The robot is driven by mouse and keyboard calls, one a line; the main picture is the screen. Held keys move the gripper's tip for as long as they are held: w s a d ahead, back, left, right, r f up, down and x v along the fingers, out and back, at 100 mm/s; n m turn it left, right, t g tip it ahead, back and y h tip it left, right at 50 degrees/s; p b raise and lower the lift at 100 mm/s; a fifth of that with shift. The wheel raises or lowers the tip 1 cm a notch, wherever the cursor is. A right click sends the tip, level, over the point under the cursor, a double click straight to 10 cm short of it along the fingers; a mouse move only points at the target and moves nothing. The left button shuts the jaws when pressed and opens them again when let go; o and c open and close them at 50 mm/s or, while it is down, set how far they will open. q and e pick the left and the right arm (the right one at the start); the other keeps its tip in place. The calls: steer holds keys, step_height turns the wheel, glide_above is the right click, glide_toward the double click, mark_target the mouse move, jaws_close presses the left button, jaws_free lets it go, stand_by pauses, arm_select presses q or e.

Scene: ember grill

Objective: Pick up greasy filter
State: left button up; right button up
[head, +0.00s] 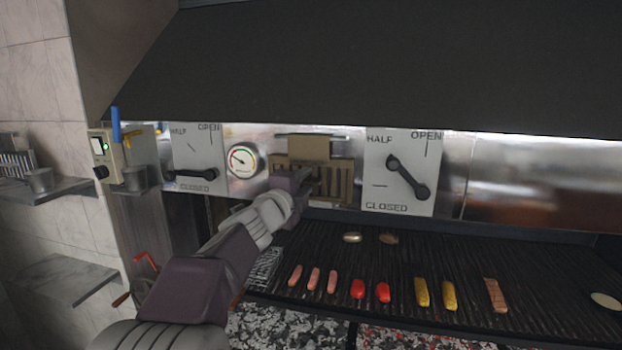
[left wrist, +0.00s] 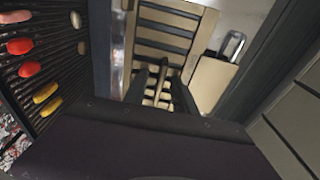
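The greasy filter (head: 343,181) is a tan, slotted panel set upright in the steel back wall above the grill, between the gauge and the right lever plate. In the left wrist view the filter (left wrist: 172,28) shows tan bars and dark slots straight ahead. My left gripper (head: 299,178) is in front of the filter and covers its lower left part. In the left wrist view the gripper's dark fingers (left wrist: 161,92) stand apart, with tan bars and a dark upright piece visible between them. Contact with the filter cannot be told. My right gripper is out of view.
The grill grate (head: 450,265) below holds sausages, red and yellow vegetables and other food over coals. Lever plates (head: 182,150) (head: 388,208) and a round gauge (head: 242,161) flank the filter. A dark hood (head: 380,65) overhangs everything. Shelves (head: 60,280) are at left.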

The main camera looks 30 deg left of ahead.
arm_select(q)
steer(key=shift+s+a, duration=0.15)
steer(key=shift+s, duration=0.15)
jaws_close()
steer(key=shift+w, duration=0.1)
stand_by(0.9)
